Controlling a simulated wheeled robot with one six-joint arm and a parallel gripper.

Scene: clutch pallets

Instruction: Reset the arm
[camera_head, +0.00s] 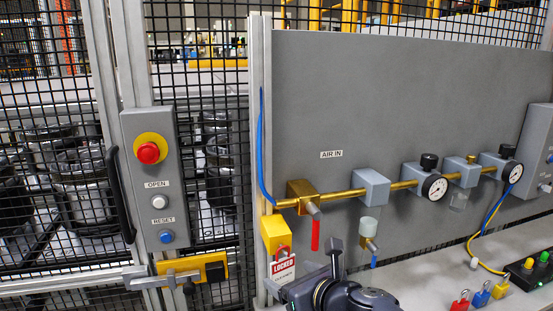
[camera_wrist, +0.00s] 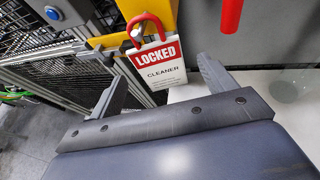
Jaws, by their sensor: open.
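My gripper (camera_head: 303,264) is at the bottom middle of the head view, in front of the panel's lower left corner. In the wrist view its two fingers (camera_wrist: 161,70) are spread wide, and nothing is clamped between them. A red padlock (camera_wrist: 150,24) with a white and red LOCKED CLEANER tag (camera_wrist: 160,68) hangs beyond the fingers. The tag appears between the fingertips in the picture; I cannot tell how far it is from them. In the head view the tag (camera_head: 283,268) hangs below a yellow block (camera_head: 275,231), just left of my gripper.
A grey panel (camera_head: 400,90) carries a brass air line with a red-handled valve (camera_head: 315,234) and gauges. On the left are a control box (camera_head: 150,185) and a yellow latch (camera_head: 190,268). Coloured padlocks (camera_head: 481,298) and a button box (camera_head: 530,272) stand on the right ledge.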

